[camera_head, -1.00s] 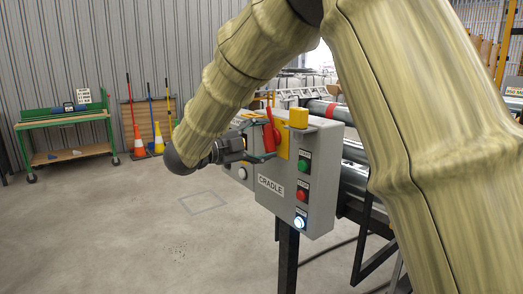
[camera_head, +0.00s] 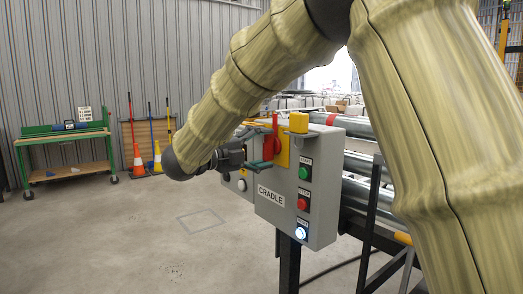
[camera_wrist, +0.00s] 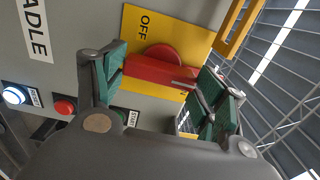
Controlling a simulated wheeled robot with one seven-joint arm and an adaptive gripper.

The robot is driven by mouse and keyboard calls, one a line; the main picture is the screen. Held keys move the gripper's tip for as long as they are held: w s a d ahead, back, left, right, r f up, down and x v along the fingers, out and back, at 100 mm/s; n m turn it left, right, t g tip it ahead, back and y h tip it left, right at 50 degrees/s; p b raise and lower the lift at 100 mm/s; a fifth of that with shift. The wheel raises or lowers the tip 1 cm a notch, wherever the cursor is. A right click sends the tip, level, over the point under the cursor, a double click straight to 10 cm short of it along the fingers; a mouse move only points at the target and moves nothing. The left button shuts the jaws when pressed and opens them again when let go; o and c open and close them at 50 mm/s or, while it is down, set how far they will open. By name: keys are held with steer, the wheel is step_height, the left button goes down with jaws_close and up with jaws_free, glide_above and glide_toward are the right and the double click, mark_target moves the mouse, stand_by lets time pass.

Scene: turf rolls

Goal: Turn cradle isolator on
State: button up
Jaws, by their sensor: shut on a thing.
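The isolator's red handle (camera_head: 276,128) stands about upright on a yellow plate (camera_head: 283,156) on the front of the grey box labelled CRADLE (camera_head: 324,160). My gripper (camera_head: 258,164) is at the handle from the left, in front of the box. In the wrist view, my gripper (camera_wrist: 163,78) has its green pads at either end of the red handle (camera_wrist: 155,72) and is shut on it.
The box also carries a green button (camera_head: 304,173), a red button (camera_head: 303,204) and a lit white button (camera_head: 301,232). Metal rollers (camera_head: 355,160) lie behind. Open floor (camera_head: 130,230) is at left, with a green bench (camera_head: 65,140) beyond.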

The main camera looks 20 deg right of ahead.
steer(key=shift+f, duration=0.1)
steer(key=o, duration=1)
steer(key=v, duration=1.2)
